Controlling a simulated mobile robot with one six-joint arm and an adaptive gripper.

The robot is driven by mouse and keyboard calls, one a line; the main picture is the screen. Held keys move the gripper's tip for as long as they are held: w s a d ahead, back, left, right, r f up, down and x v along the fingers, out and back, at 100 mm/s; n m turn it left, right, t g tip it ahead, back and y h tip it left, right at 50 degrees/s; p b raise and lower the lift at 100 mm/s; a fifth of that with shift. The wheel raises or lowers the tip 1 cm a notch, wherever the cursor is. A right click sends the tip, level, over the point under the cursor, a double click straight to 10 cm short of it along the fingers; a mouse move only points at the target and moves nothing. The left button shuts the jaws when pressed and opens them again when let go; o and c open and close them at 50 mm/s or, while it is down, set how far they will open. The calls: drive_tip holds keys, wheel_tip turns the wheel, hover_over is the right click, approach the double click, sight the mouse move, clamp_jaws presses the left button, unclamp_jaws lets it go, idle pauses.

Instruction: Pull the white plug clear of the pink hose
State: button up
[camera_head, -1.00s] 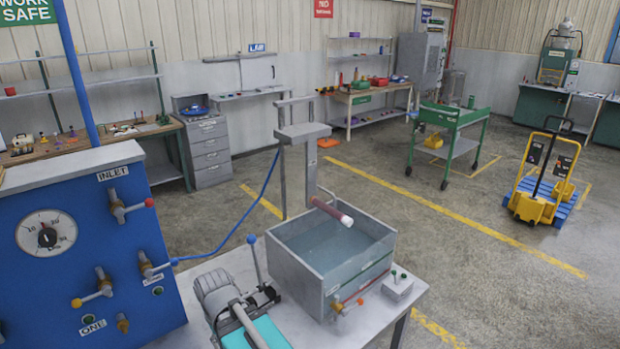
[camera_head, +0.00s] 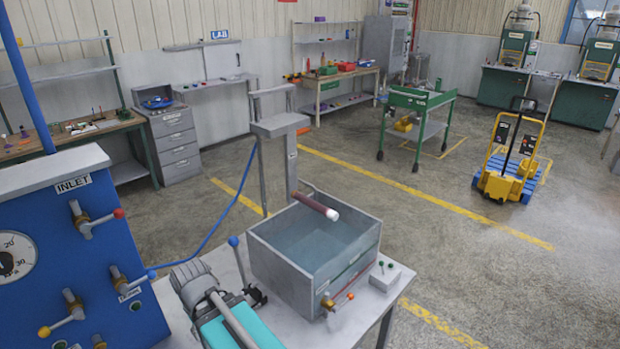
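The pink hose (camera_head: 311,204) looks dark pinkish-red and juts out from the grey stand over the open tank, sloping down to the right. The white plug (camera_head: 332,215) sits at its free end, facing the camera and to the right. From this view I cannot tell how deep the plug sits in the hose. My gripper does not show in this view.
The grey water tank (camera_head: 262,268) stands under the hose on a light table (camera_head: 310,335). A grey stand (camera_head: 280,124) rises behind it. The blue panel (camera_head: 70,240) with valves is at left, a motor (camera_head: 192,282) in front. Open floor (camera_head: 450,275) lies to the right.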

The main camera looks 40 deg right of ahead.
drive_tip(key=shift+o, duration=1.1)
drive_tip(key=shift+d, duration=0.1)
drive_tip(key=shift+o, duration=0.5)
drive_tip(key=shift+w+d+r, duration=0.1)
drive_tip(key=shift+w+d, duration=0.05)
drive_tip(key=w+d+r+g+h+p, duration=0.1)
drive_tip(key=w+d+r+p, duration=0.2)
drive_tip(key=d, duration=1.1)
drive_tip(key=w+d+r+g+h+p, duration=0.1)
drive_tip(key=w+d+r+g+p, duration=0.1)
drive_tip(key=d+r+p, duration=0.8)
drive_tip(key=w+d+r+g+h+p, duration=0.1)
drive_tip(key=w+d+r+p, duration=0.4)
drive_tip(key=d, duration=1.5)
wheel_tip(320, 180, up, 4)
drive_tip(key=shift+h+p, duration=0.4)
drive_tip(key=shift+p, duration=0.6)
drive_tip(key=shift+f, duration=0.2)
drive_tip(key=b, duration=0.5)
approach(329, 211)
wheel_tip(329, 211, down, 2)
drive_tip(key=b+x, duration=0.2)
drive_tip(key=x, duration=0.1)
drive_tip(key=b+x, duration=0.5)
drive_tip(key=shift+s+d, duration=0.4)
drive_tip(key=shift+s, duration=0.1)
